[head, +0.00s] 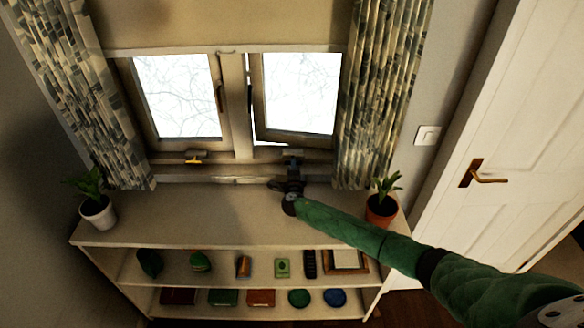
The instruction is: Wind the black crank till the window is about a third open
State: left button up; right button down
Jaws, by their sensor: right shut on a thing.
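The window's right sash (297,92) stands a little open, with a bright gap along its left side and bottom edge. The black crank (292,158) is below this sash on the sill, mostly hidden by my right gripper. My right gripper (291,178) is at the crank and shut on it; its fingertips are dark and hard to make out. My right arm reaches in from the lower right. My left gripper is not in view.
A crank with a yellow handle (195,160) sits under the left sash (178,97), which looks closed. Potted plants stand at the left (99,211) and right (381,209) ends of the shelf top (190,215). Patterned curtains (385,90) flank the window. A white door (510,130) is at right.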

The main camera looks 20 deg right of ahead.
jog(key=shift+a+r, duration=0.15)
jog(key=c, duration=1.4)
grip_release()
jog(key=shift+a, duration=0.1)
jog(key=shift+c, duration=0.2)
jog(key=shift+s+f+b, duration=0.25)
jog(key=shift+s+b, duration=0.05)
jog(key=shift+s, duration=0.25)
jog(key=b+v, duration=0.2)
jog(key=v, duration=0.3)
jog(key=shift+s+a+r, duration=0.1)
jog(key=shift+s+a, duration=0.1)
jog(key=shift+s, duration=0.1)
jog(key=shift+s+a+r, duration=0.1)
jog(key=shift+s+a, duration=0.1)
jog(key=shift+s, duration=0.25)
